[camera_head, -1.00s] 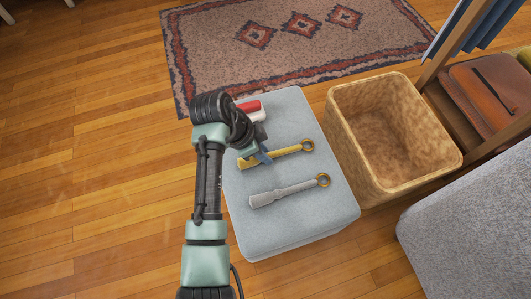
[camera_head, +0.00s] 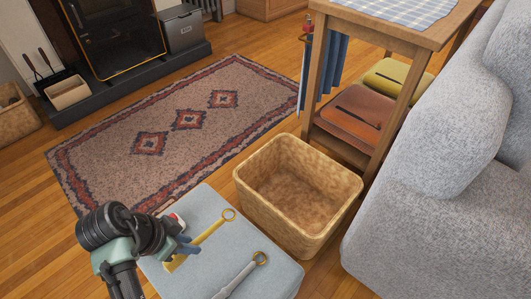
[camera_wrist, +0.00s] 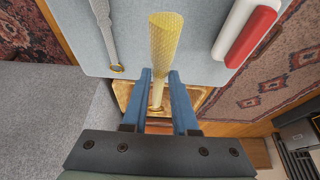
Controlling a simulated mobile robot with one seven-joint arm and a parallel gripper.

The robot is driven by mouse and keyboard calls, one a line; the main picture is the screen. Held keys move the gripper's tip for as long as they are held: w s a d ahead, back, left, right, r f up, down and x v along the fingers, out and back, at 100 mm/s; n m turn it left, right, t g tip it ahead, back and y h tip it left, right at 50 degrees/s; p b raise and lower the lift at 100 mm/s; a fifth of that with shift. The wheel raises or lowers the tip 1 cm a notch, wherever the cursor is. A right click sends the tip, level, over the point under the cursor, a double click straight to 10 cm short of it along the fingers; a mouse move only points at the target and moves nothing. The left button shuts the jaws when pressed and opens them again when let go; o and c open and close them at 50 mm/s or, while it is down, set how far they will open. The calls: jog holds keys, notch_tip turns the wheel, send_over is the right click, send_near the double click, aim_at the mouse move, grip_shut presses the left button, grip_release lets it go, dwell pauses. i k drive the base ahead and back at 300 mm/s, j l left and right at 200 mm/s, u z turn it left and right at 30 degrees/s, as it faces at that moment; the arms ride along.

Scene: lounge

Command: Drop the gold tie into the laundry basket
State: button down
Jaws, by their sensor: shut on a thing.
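The gold tie (camera_head: 207,235), yellow with a ring at its far end, is over the pale blue ottoman (camera_head: 196,204) in the head view. My gripper (camera_head: 186,243) is shut on it. In the wrist view the tie (camera_wrist: 163,45) runs between the two blue fingers (camera_wrist: 160,75). I cannot tell whether it is clear of the ottoman top. The laundry basket (camera_head: 325,228) is a woven tan box, open at the top and empty inside. It stands on the floor to the right of the ottoman, apart from my gripper.
A grey tie (camera_head: 236,283) with a ring lies on the ottoman. A red and white item (camera_head: 174,218) sits near my gripper, partly hidden. A grey sofa (camera_head: 430,190) and a wooden table (camera_head: 440,28) stand right of the basket. A patterned rug (camera_head: 120,150) lies behind.

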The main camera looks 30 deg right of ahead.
aim_at(296, 201)
jog(key=k+l+z, duration=0.1)
jog(key=z, duration=0.35)
jog(key=l+z, duration=0.15)
jog(key=z, duration=0.3)
jog(key=k, duration=0.05)
